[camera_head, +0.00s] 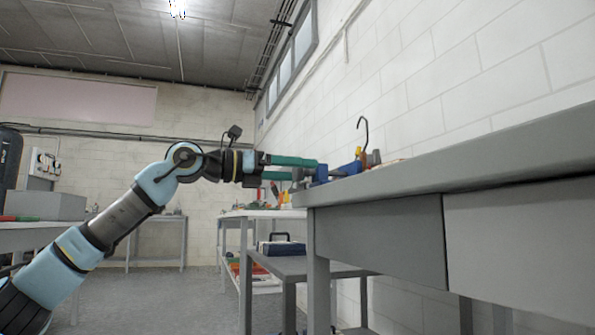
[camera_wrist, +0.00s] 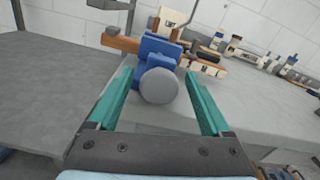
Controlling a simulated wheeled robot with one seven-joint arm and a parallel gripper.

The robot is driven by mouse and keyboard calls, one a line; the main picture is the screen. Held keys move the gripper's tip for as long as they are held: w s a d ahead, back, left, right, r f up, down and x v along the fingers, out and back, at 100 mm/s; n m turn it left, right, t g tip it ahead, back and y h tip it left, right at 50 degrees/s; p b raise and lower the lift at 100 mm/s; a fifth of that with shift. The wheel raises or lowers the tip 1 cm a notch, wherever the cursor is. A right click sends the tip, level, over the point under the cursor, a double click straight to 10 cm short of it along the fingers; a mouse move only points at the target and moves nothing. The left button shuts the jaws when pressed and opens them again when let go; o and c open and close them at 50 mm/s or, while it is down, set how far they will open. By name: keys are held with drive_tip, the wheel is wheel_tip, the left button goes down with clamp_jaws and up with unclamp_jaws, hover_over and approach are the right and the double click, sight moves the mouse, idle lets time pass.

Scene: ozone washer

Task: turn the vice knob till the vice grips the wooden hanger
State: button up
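The blue vice (camera_wrist: 157,48) stands at the edge of the grey workbench, and its round grey knob (camera_wrist: 159,86) faces my wrist camera. The wooden hanger (camera_wrist: 122,43) extends to both sides behind the vice's blue front part; whether the jaws touch it is hidden. In the head view, the blue vice (camera_head: 347,168) is at the bench's left end, with the hanger's dark hook (camera_head: 362,130) standing up above it. My gripper (camera_wrist: 160,74) is open, its green fingers on either side of the knob with gaps visible. It also shows in the head view (camera_head: 304,168).
The grey workbench (camera_head: 450,155) runs along the white brick wall. Bottles and small containers (camera_wrist: 235,46) stand on it behind and right of the vice. A lower grey table (camera_head: 290,267) with a blue toolbox (camera_head: 281,247) stands left of the bench.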

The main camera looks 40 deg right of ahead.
drive_tip(key=shift+w+a+r+p, duration=0.1)
drive_tip(key=shift+w+a+p, duration=0.2)
drive_tip(key=shift+a, duration=0.15)
drive_tip(key=p+v, duration=0.3)
drive_tip(key=v, duration=0.6)
drive_tip(key=shift+a, duration=0.4)
